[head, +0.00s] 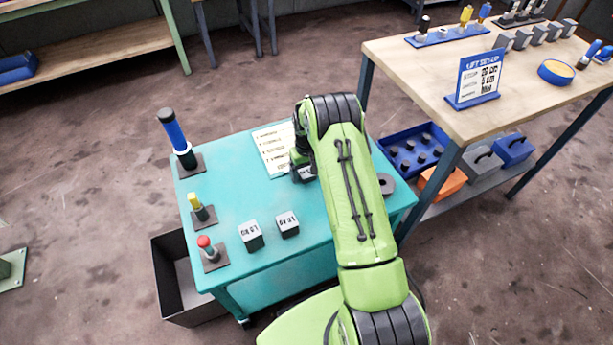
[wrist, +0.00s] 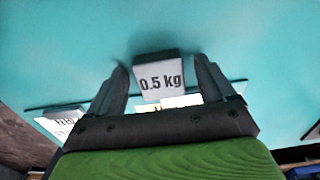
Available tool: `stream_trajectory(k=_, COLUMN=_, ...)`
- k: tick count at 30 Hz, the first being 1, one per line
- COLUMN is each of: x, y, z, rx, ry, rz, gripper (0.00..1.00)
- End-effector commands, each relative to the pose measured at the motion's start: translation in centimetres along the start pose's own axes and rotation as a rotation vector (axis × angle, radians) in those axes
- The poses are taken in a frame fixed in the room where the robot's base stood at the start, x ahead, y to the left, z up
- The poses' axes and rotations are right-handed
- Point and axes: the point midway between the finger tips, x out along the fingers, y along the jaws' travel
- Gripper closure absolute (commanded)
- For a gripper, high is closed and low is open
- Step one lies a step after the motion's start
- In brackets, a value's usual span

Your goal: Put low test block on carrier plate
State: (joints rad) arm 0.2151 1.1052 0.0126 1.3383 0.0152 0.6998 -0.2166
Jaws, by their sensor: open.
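In the wrist view a small block with a white face marked "0.5 kg" (wrist: 160,84) sits between the two fingers of my gripper (wrist: 163,72). The fingers are open, one on each side of the block; I cannot tell whether either touches it. Two other grey blocks with white labelled tops (head: 251,236) stand near the table's front. I cannot tell which thing is the carrier plate.
A grey ring (head: 386,184) lies at the right, partly behind my arm. A dark bin (head: 165,270) is on the floor, left.

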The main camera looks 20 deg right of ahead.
Motion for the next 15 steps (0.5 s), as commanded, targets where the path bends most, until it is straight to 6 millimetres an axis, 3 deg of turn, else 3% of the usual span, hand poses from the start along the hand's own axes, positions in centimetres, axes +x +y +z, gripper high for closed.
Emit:
stream_trajectory(k=3, x=-0.25, y=0.01, z=-0.06, rx=0.000, ry=0.002, rz=0.000, gripper=0.17)
stream_trajectory(k=15, x=-0.29, y=-0.01, z=-0.06, rx=0.000, ry=0.002, rz=0.000, gripper=0.78)
